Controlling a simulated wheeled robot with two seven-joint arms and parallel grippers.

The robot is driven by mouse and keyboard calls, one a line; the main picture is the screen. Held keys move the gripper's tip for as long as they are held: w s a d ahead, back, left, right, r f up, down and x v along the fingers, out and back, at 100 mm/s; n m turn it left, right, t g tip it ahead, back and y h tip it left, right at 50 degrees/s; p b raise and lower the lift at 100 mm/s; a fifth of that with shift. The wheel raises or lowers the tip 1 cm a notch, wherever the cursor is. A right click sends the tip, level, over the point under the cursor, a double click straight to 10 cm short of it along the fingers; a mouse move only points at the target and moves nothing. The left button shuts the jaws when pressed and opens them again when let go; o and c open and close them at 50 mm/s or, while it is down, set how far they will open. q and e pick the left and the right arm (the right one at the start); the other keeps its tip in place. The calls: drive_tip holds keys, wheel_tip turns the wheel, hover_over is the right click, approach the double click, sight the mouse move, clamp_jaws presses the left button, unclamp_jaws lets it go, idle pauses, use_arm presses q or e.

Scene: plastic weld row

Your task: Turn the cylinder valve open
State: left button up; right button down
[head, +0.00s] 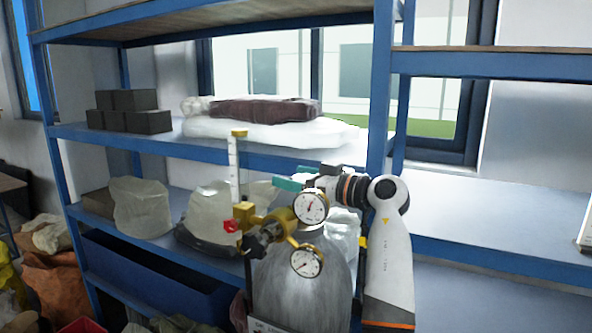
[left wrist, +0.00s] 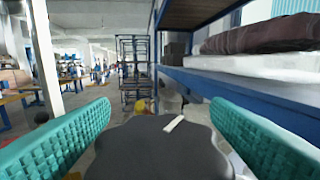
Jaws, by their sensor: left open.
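The grey gas cylinder (head: 300,285) stands upright in front of the shelf. Its brass regulator (head: 270,218) carries two round gauges (head: 311,206), a red part and a black star-shaped knob (head: 258,243). My left gripper (head: 288,177) is above and behind the upper gauge, its teal fingers apart. In the left wrist view, a dark grey lobed knob with a white mark (left wrist: 158,150), apparently the valve handwheel, lies between the open fingers (left wrist: 160,106). I cannot tell whether they touch it. The handwheel is not clear in the head view. My right gripper is not in view.
A blue shelf rack (head: 378,90) stands close behind the cylinder. It holds dark blocks (head: 130,112), wrapped bundles (head: 265,130) and clear plastic bags (head: 142,208). A flow tube (head: 234,165) rises left of the gauges. The right shelf (head: 490,215) is mostly bare.

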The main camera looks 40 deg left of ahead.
use_arm(q)
drive_tip(key=shift+a, duration=0.15)
drive_tip(key=shift+c, duration=0.3)
drive_tip(key=c, duration=0.9)
drive_tip(key=shift+g, duration=0.3)
drive_tip(key=shift+s+f+n+g+h+b, duration=0.15)
drive_tip(key=shift+n+g+h+b, duration=0.45)
drive_tip(key=shift+n+g+b, duration=0.85)
drive_tip(key=n+g, duration=0.1)
drive_tip(key=g+h, duration=0.1)
drive_tip(key=g, duration=0.1)
drive_tip(key=n+g+h, duration=0.1)
drive_tip(key=shift+s+r+n+g, duration=0.2)
drive_tip(key=shift+s+n+g, duration=0.05)
drive_tip(key=shift+n, duration=0.1)
drive_tip(key=shift+s+d+n+g+h, duration=0.1)
drive_tip(key=shift+d+n+g+h, duration=0.05)
drive_tip(key=shift+n+g+h, duration=0.45)
drive_tip(key=shift+d+n+g+h, duration=0.15)
drive_tip(key=shift+n+g+h, duration=0.35)
drive_tip(key=shift+g+h, duration=0.2)
